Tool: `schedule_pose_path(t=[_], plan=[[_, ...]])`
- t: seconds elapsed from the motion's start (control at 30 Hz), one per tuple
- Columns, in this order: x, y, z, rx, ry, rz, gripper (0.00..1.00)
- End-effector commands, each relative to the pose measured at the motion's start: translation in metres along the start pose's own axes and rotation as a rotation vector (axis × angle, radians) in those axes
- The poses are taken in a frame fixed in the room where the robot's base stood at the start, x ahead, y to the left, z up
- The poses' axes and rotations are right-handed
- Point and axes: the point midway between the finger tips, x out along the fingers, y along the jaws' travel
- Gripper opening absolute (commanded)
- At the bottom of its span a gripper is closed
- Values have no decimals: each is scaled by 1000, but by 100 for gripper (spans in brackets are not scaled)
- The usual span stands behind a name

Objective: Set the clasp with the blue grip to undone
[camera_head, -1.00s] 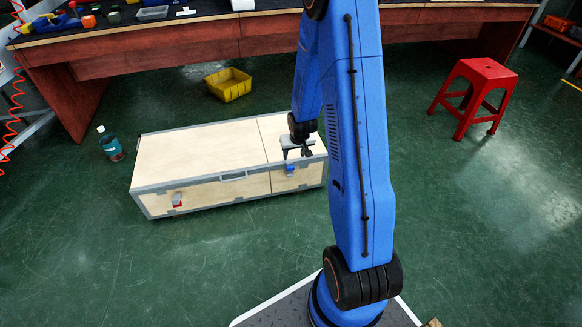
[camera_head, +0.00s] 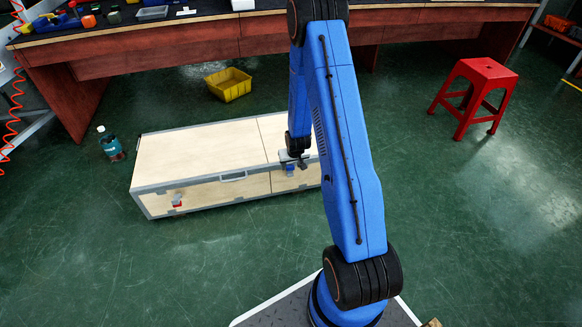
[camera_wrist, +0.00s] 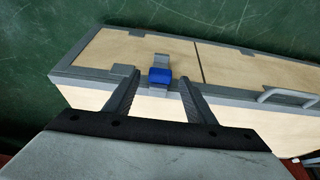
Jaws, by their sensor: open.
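The clasp with the blue grip (camera_wrist: 160,75) sits on the front top edge of a pale wooden case (camera_head: 200,158) with grey metal edging. In the head view the blue grip (camera_head: 290,171) shows small, just below my gripper (camera_head: 297,162). In the wrist view my gripper (camera_wrist: 157,95) is open, with one finger on each side of the blue grip and nothing held. I cannot tell whether the fingers touch it. A second clasp with a red grip (camera_head: 177,200) is at the left of the case front.
A grey handle (camera_head: 233,176) is on the case front between the clasps. A yellow bin (camera_head: 228,85), a bottle (camera_head: 111,145) and a red stool (camera_head: 474,95) stand on the green floor. A long workbench (camera_head: 200,45) runs behind.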

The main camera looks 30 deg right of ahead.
Motion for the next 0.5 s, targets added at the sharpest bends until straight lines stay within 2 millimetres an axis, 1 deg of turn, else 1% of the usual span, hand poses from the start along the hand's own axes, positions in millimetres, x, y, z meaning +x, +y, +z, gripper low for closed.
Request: schedule_pose_path(t=[0.1,0.2,0.5], plan=[[10,0,0,0,-1,0,50],[14,0,0,0,0,0,50],[16,0,0,0,1,0,50]])
